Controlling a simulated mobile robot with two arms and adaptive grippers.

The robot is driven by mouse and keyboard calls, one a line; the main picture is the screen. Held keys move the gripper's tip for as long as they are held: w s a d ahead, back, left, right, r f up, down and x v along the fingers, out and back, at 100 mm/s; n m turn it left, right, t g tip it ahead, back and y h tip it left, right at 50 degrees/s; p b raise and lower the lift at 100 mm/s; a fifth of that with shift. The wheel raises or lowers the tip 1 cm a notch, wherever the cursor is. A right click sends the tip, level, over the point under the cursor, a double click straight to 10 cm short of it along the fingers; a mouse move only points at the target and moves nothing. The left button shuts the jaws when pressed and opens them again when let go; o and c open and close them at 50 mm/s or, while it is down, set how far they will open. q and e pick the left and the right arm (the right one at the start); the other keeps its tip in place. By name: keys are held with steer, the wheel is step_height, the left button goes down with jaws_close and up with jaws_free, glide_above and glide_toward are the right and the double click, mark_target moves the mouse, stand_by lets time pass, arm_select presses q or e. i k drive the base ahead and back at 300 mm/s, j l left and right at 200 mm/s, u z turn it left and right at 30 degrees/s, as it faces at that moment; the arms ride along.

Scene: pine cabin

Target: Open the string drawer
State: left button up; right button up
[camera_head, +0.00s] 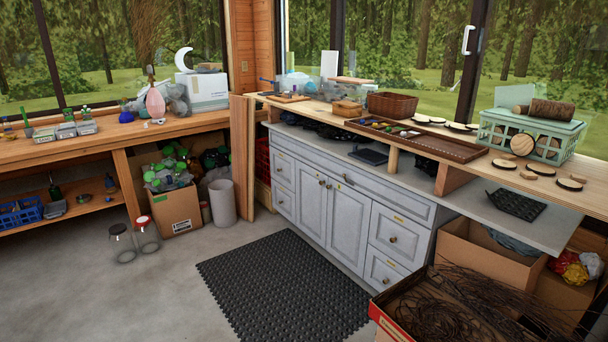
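A grey cabinet (310,208) stands under the worktop along the window wall. It has a long top drawer (375,198), two small drawers at the left, an upper one (283,163) and a lower one (283,196), and two at the right, an upper one (410,246) and a lower one (378,266). Double doors sit in the middle. All drawers and doors look closed. Small yellow labels show on some fronts, too small to read, so I cannot tell which is the string drawer. Neither of my grippers is in view.
A black rubber mat (285,290) lies on the floor before the cabinet. A box of dark twigs (415,305) stands at the front right, close to the right drawers. A cardboard box (176,211) and white bin (223,203) stand left. The concrete floor at left is mostly clear.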

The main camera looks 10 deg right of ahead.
mark_target(403, 238)
steer(key=i+j+z, duration=0.15)
steer(key=i, duration=0.3)
steer(key=i+j+z, duration=0.2)
steer(key=i, duration=0.25)
